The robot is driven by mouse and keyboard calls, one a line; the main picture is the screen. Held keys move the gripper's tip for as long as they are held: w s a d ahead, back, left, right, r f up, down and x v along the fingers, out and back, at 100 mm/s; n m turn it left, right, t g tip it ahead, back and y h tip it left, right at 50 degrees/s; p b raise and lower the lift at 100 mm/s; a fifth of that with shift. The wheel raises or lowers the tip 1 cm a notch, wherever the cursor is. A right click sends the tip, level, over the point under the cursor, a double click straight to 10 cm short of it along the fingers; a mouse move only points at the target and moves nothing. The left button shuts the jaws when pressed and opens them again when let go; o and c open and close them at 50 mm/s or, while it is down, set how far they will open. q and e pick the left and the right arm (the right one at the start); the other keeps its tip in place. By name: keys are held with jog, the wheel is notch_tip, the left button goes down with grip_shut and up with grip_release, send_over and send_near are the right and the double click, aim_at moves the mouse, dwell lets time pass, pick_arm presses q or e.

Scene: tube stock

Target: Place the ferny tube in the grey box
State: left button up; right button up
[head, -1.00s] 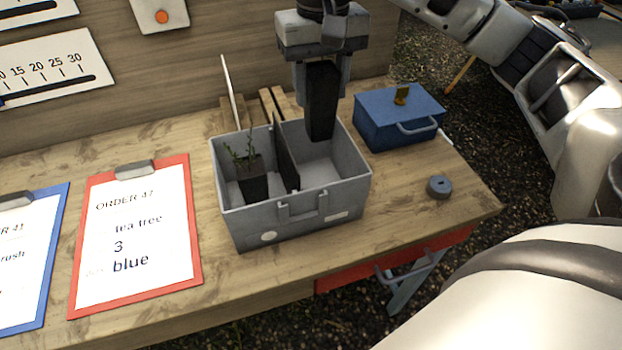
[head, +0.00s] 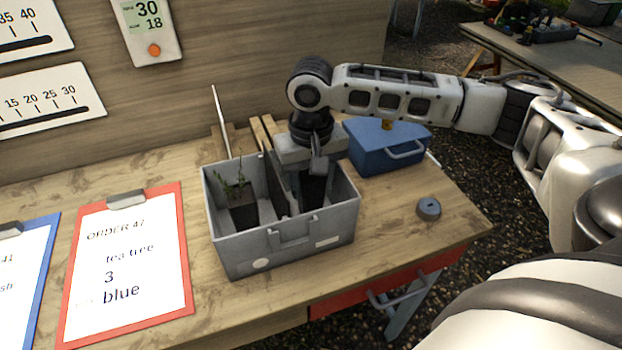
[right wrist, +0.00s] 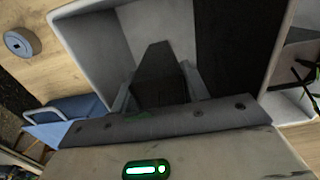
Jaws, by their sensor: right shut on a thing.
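The grey box (head: 232,262) stands on the wooden bench, split by a dark divider (head: 276,182) into two compartments. A black tube with a leafy seedling (head: 243,206) stands in the left compartment. My right gripper (head: 313,178) points down into the right compartment, shut on a black tube (head: 313,190). That tube also shows between the fingers in the right wrist view (right wrist: 160,75). Its top is hidden by the gripper, so I cannot tell which plant it carries. I cannot tell whether its base touches the box floor. My left gripper is not in view.
A blue box (head: 385,150) with a handle stands behind and right of the grey box. A small grey puck (head: 429,208) lies near the bench's right edge. Clipboards lie to the left, one red-backed (head: 128,265). A thin white panel (head: 220,120) stands behind the grey box.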

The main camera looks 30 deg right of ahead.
jog(key=shift+f, duration=0.15)
jog(key=o, duration=0.8)
notch_tip(320, 180, up, 12)
jog(key=shift+r, duration=0.2)
jog(key=shift+s+f, duration=0.1)
dwell(0.4)
